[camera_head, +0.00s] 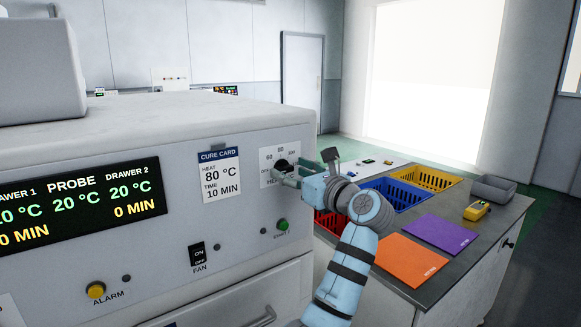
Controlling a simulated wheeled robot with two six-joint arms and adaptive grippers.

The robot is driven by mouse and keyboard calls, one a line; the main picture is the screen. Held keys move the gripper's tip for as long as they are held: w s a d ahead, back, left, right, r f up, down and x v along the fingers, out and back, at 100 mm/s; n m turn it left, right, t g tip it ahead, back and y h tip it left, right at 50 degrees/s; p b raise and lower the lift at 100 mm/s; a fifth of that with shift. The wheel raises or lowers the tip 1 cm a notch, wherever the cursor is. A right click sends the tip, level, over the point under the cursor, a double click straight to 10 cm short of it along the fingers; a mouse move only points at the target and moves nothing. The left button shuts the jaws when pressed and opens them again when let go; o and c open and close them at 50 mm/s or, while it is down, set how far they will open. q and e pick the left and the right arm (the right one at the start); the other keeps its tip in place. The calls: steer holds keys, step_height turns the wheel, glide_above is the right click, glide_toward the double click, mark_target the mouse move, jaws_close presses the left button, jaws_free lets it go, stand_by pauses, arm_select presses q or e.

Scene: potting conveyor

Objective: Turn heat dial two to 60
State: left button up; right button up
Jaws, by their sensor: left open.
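A black heat dial (281,165) sits on a white scale plate (266,156) at the right end of the oven's front panel. The plate carries marks including 60 and 80. The dial is partly hidden by my left gripper (284,176), so its pointer setting cannot be read. The left gripper is open, with its fingertips at the dial; whether they touch it I cannot tell. The display (78,205) reads 20 °C and 0 MIN for drawer 2. My right gripper is not in view.
A cure card (220,176) reads 80 °C, 10 min. Below are a fan switch (197,256), a green button (283,225) and a yellow alarm button (96,290). At right, a bench holds blue (395,194) and yellow bins (427,178), orange (410,260) and purple mats (440,233).

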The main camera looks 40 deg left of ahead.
arm_select(q)
steer(key=shift+w+a, duration=0.1)
steer(key=shift+a, duration=0.3)
steer(key=shift+d, duration=0.1)
steer(key=c, duration=1.2)
steer(key=shift+o, duration=0.2)
